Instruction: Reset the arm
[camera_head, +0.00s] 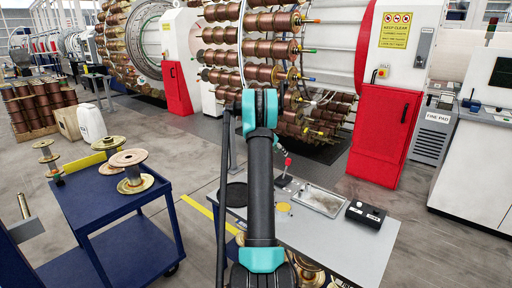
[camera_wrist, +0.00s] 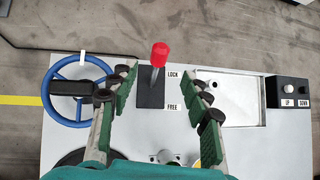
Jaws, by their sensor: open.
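My gripper (camera_wrist: 158,95) is open in the wrist view, its two green-padded fingers spread apart with nothing between the pads. Beyond the fingertips stands a lever with a red knob (camera_wrist: 160,54), on a dark plate between the labels LOCK and FREE. The knob appears between the fingers in the picture, apart from both. In the head view my teal and black arm reaches forward over the grey console table (camera_head: 345,242) and hides my gripper. The red knob (camera_head: 288,161) shows just right of the arm there.
A blue handwheel (camera_wrist: 63,112) is left of the lever. A metal tray (camera_wrist: 225,98) and a black UP/DOWN button box (camera_wrist: 288,92) are on the right. A blue cart (camera_head: 104,203) with spools stands left. The spool carousel (camera_head: 262,50) and red cabinet (camera_head: 382,135) stand behind.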

